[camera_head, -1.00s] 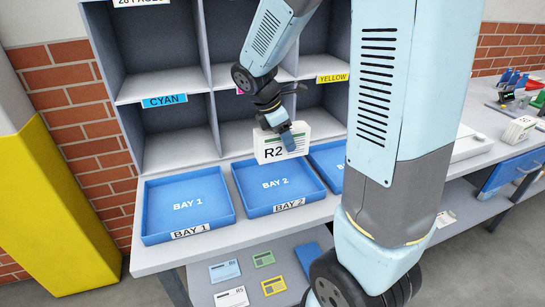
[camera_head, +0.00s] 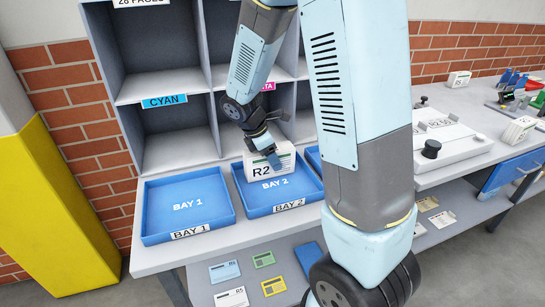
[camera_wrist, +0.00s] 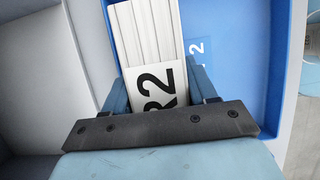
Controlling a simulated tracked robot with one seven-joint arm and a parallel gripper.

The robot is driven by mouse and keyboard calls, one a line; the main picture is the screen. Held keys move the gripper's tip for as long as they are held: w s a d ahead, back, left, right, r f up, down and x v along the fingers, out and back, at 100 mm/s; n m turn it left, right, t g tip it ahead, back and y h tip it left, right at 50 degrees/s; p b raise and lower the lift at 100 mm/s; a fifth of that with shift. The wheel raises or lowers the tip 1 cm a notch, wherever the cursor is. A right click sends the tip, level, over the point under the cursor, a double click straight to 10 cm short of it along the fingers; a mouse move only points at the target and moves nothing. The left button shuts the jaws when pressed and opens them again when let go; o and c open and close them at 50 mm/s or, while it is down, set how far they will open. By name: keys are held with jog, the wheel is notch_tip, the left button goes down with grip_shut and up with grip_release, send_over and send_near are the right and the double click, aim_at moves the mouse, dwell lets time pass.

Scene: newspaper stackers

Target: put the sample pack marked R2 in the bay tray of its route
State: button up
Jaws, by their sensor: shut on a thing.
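The white sample pack marked R2 (camera_head: 262,172) is in my gripper (camera_head: 273,157), over the back part of the blue BAY 2 tray (camera_head: 306,187). My gripper is shut on the pack from above. In the wrist view the pack (camera_wrist: 148,45) sits between the two fingers of my gripper (camera_wrist: 160,85), with the blue tray floor (camera_wrist: 235,45) beside it. The pack looks roughly upright and low over the tray; I cannot tell whether its underside touches the tray floor.
The BAY 1 tray (camera_head: 188,206) is empty at the left. A third blue tray (camera_head: 312,157) is mostly hidden behind my arm. Grey pigeonholes (camera_head: 180,150) rise behind the trays. Several small cards (camera_head: 232,297) lie on the shelf below.

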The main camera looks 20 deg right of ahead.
jog(key=o, duration=1.4)
jog(key=shift+f, duration=0.1)
jog(key=shift+o, duration=0.2)
jog(key=v, duration=1.1)
jog(key=shift+a+r, duration=0.1)
jog(key=shift+r, duration=0.55)
jog(key=s+d+r+m+t+y, duration=0.2)
jog(key=s+r+m, duration=0.3)
jog(key=s+m, duration=0.4)
jog(key=s+d+r+m+t+y, duration=0.2)
jog(key=s+r+m, duration=0.4)
jog(key=s+m, duration=0.3)
jog(key=shift+s+d+r+t+y, duration=0.25)
jog(key=shift+s+d+t+y, duration=0.1)
jog(key=shift+s+t, duration=0.6)
